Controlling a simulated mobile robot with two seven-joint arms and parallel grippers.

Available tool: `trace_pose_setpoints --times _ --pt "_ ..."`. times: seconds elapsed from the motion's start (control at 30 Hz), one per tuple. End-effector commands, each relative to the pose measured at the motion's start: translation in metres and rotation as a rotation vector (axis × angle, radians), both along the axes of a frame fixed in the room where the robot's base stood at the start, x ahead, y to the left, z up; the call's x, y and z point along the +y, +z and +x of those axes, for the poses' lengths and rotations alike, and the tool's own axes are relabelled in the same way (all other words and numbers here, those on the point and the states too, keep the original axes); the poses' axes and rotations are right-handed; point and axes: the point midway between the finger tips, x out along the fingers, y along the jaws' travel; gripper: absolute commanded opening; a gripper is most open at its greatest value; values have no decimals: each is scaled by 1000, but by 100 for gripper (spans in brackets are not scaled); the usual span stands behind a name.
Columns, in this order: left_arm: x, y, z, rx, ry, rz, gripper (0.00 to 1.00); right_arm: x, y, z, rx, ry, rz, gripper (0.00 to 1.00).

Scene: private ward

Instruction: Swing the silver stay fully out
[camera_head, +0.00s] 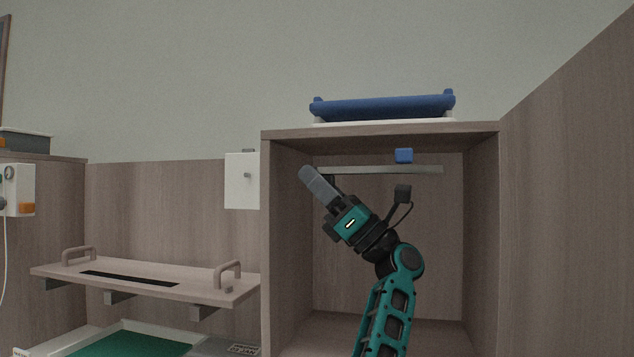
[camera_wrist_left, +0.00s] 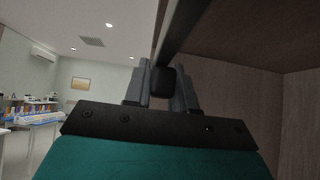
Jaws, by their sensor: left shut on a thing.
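The silver stay (camera_head: 405,170) is a thin grey bar lying nearly level across the upper part of the open wooden cabinet (camera_head: 481,220). Its left end meets my left gripper (camera_head: 310,176), whose fingers point up and left at the cabinet's opening. In the left wrist view the gripper (camera_wrist_left: 162,78) is shut on a dark rounded knob (camera_wrist_left: 162,84), with the stay (camera_wrist_left: 180,28) running upward just above it. The fingers hide part of the stay's left end in the head view. My right gripper is not in view.
A small blue block (camera_head: 404,155) sits just above the stay. A blue-topped tray (camera_head: 382,107) rests on the cabinet. A white box (camera_head: 241,181) is on the wall to the left, above a shelf with handles (camera_head: 200,284). The cabinet's lower inside is clear apart from my arm.

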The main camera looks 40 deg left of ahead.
Motion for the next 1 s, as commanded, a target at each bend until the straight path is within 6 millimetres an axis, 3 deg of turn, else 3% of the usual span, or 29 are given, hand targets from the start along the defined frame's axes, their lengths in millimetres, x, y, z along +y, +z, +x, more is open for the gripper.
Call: trace_pose_setpoints --times 0.23,0.47,0.7,1.0 --pt "-6 -2 -9 0 57 0 0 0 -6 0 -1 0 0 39" --pt "-23 -4 -33 -2 208 0 0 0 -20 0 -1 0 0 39" --pt "-53 -4 -63 -2 431 0 0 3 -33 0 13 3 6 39" --pt "-101 -3 -90 -3 716 -1 0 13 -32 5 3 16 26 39"
